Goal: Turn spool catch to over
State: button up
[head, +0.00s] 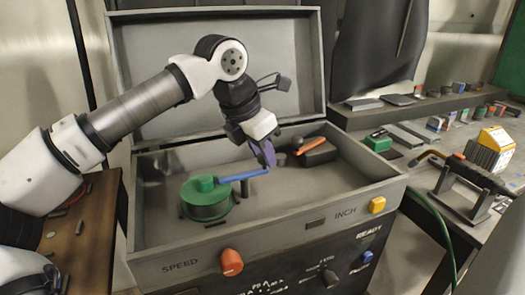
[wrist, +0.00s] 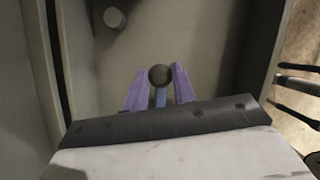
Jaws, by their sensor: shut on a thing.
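The green spool (head: 207,196) stands in the left of an open grey case, with a blue lever (head: 243,176) reaching right from its top. I take this lever to be the spool catch. My gripper (head: 267,158) has purple fingers and comes down over the lever's free end. In the wrist view, my gripper (wrist: 160,76) has the blue lever (wrist: 160,98) and a dark round knob (wrist: 159,75) between its fingers, and it is shut on the lever. The exact finger contact is too small to see.
An orange handle (head: 311,145) on a dark block sits right of my gripper inside the case. The case's front panel (head: 290,240) carries an orange SPEED knob (head: 231,262) and a yellow INCH button (head: 377,204). The raised lid (head: 150,90) stands behind my arm.

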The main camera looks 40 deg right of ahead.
jog(key=o, duration=1)
jog(key=v, duration=1.4)
jog(key=shift+f, duration=0.1)
jog(key=shift+s+f, duration=0.1)
